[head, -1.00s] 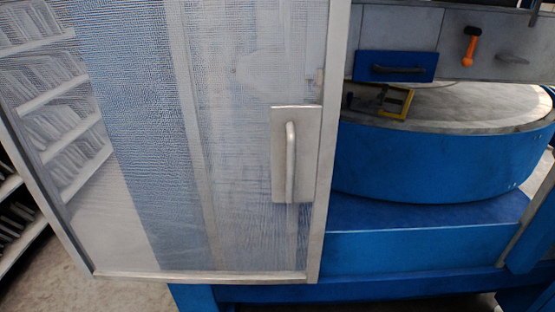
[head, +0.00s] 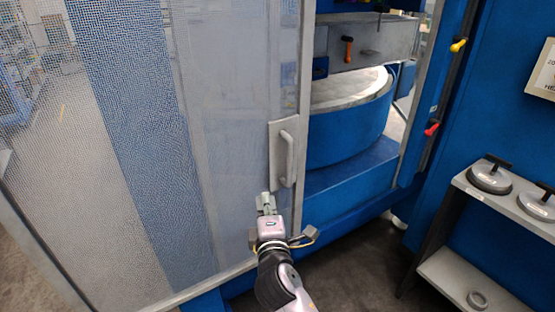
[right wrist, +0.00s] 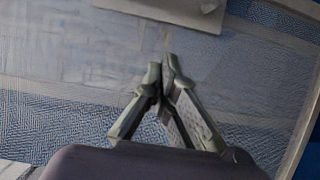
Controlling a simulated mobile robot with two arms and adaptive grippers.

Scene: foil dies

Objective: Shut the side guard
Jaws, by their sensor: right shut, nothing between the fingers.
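The side guard (head: 205,130) is a large mesh panel in a pale metal frame, filling the left and middle of the head view. It stands partly open, with the machine's interior showing past its right edge. Its grey bar handle (head: 287,158) sits on a plate near that edge. My right gripper (head: 266,203) is shut and empty, just below and left of the handle, apart from it. In the right wrist view the shut fingertips (right wrist: 163,72) point toward the mesh, and part of the handle plate (right wrist: 165,10) shows at the top. My left gripper is out of view.
Inside the opening stand a blue round table (head: 345,130) and an orange-handled tool (head: 347,48). At the right, a grey shelf (head: 475,197) with round black-handled weights (head: 490,178) stands against a blue panel. Dark floor (head: 350,265) is clear between.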

